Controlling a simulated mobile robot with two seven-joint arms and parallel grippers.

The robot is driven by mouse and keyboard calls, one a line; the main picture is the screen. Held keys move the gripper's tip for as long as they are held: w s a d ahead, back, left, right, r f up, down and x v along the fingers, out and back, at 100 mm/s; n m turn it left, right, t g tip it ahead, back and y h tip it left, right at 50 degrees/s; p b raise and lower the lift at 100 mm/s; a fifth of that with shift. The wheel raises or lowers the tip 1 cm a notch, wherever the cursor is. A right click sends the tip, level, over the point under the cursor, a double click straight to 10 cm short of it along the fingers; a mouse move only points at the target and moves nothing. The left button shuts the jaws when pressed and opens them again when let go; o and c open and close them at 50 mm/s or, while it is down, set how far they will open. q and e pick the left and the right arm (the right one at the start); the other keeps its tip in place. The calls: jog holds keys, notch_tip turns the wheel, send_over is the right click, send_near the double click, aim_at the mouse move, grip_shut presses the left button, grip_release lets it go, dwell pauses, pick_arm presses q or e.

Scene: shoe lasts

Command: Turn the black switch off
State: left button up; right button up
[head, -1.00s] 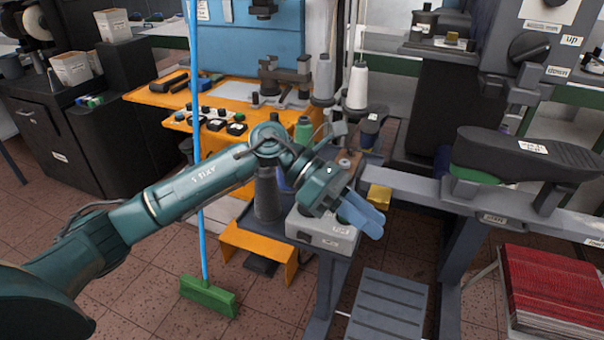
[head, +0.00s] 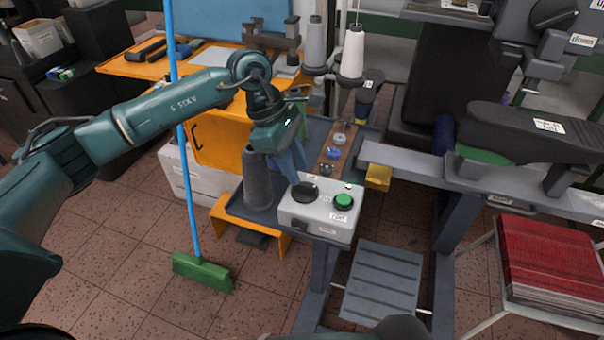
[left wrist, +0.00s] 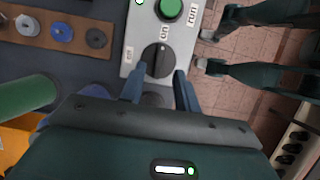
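The black switch (head: 305,192) is a round knob on top of a light grey control box (head: 318,223). In the left wrist view the black switch (left wrist: 157,61) has a raised ridge running roughly up and down, with an "on" label beside its upper end. A second label at its left is too blurred to read surely. My left gripper (head: 295,176) is just above and beside the knob. Its two blue fingers (left wrist: 160,88) are apart with nothing between them, at the knob's lower edge; contact cannot be told.
A green button (head: 343,202) sits beside the knob on the box. A grey cone (head: 258,182) stands close left of the box. A wooden strip with round pieces (head: 334,153) lies behind, and a yellow block (head: 378,177) is at the right. A green broom (head: 203,272) stands at left.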

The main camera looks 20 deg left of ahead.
aim_at(305, 184)
pick_arm(q)
jog(key=shift+x, duration=1.95)
jog(key=shift+c, duration=0.3)
grip_shut()
